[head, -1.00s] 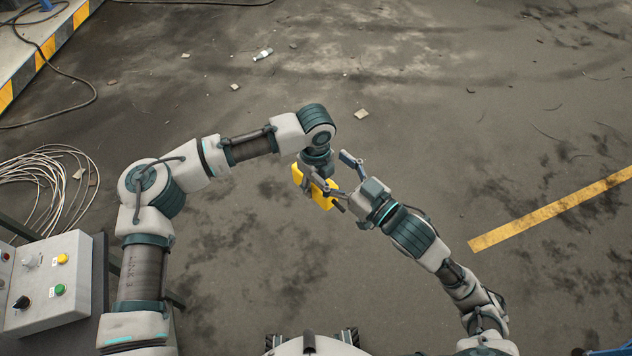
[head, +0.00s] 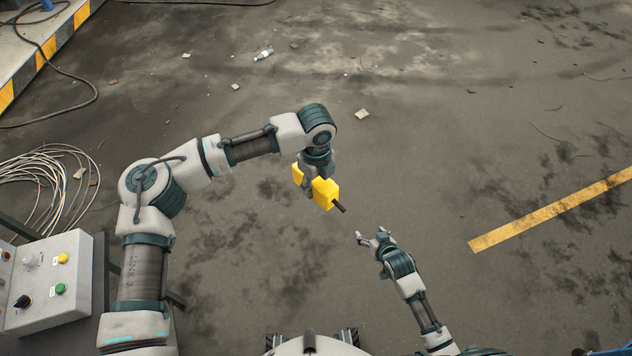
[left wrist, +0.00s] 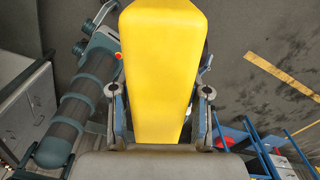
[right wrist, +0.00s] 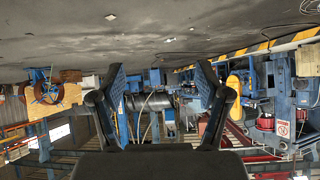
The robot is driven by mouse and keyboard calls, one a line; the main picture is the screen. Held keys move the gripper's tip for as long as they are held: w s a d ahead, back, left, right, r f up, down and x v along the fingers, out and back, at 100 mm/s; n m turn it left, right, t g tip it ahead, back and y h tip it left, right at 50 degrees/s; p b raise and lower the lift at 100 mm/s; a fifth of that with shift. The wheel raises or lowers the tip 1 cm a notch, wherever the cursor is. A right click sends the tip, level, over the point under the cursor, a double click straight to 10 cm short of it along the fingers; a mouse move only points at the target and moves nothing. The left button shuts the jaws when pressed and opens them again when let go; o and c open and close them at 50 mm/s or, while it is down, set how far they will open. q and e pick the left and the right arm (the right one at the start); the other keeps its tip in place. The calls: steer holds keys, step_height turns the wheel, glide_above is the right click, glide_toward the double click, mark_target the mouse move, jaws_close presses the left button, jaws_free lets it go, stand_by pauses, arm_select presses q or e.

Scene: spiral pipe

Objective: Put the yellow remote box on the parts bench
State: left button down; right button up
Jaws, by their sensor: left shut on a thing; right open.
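The yellow remote box (head: 325,192) is in my left gripper (head: 312,186), held in the air at the middle of the head view. A dark stub sticks out of its lower right end. In the left wrist view the yellow box (left wrist: 163,60) fills the middle, between the two fingers of my left gripper (left wrist: 163,110). My right gripper (head: 371,238) is open and empty, below and to the right of the box, apart from it. In the right wrist view the fingers of my right gripper (right wrist: 162,85) stand wide apart with nothing between them. I cannot identify the parts bench for sure.
A grey control box (head: 48,285) with coloured buttons stands at the lower left, near a coil of pale cable (head: 45,185). A striped platform edge (head: 45,52) is at the upper left. A yellow floor line (head: 550,210) runs at the right. The middle floor is mostly clear.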

arm_select(q)
steer(key=shift+d, duration=0.15)
arm_select(e)
steer(key=s+f+g+h, duration=0.1)
steer(key=s+f+g, duration=0.3)
steer(key=s+f, duration=0.9)
steer(key=s+f+g+h, duration=0.1)
steer(key=s+f+g, duration=0.3)
steer(key=s+f, duration=0.9)
steer(key=s, duration=0.4)
steer(key=shift+s+a+n, duration=0.2)
steer(key=shift+s+n, duration=0.05)
steer(key=shift+n, duration=0.15)
arm_select(q)
steer(key=shift+w+a+f+n, duration=0.1)
steer(key=shift+a+f+n, duration=0.1)
steer(key=shift+a+n, duration=0.4)
steer(key=s+a+f+n, duration=0.1)
steer(key=a+f+n, duration=0.3)
steer(key=a+n, duration=0.7)
steer(key=s+a+f+n, duration=0.1)
steer(key=a+f+n, duration=0.4)
steer(key=a+n, duration=0.6)
steer(key=n, duration=0.5)
steer(key=shift+s+a, duration=0.2)
steer(key=shift+s, duration=0.15)
